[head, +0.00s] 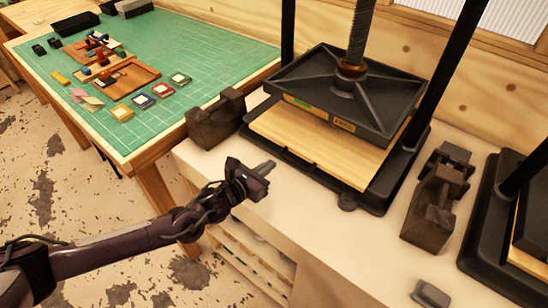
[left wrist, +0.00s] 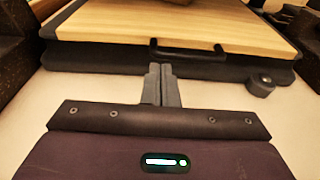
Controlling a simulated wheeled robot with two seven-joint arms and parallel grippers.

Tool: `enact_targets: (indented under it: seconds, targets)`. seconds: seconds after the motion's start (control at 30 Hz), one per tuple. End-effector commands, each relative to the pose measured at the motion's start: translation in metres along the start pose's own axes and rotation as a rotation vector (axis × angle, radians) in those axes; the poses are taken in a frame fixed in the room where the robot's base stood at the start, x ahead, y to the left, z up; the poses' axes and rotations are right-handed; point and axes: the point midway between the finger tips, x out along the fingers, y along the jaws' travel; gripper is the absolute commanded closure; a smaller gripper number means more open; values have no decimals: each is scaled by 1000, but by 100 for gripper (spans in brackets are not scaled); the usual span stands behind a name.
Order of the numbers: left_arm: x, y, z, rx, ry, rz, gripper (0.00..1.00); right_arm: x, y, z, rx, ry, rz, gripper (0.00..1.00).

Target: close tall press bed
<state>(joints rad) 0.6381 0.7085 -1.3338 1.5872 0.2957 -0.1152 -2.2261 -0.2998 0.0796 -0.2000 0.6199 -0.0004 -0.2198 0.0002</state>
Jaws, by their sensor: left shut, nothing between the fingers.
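The tall press stands at the top middle of the head view, with a black platen (head: 345,88) on a screw above a wooden bed (head: 325,145). The bed sticks out at the front of the black base, past the platen's front edge. In the left wrist view the bed (left wrist: 180,25) shows close ahead, with a black bar handle (left wrist: 188,48) on its front. My left gripper (head: 268,166) is shut and empty, in front of the press and apart from the handle. Its closed fingers (left wrist: 161,84) point at the handle, slightly left of its middle. My right gripper is not in view.
A dark metal block (head: 215,118) stands left of the press, and more dark blocks (head: 437,200) stand to its right. A second press (head: 510,235) is at the right edge. A green mat (head: 200,60) with small items covers the left table.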

Motion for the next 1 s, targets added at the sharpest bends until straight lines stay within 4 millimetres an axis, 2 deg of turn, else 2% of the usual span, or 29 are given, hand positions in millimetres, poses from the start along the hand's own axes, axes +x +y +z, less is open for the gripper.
enact_targets:
  seconds: [0.1,0.3,0.7,0.87,1.0]
  targets:
    - [15,0,2,-1,1,0,100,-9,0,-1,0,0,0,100]
    - [29,0,1,-1,1,0,100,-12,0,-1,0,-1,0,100]
    - [32,0,-1,-1,1,1,100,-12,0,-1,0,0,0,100]
    - [41,0,-2,-1,-2,0,100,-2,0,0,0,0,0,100]
    - [61,1,0,0,-4,1,100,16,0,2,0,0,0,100]
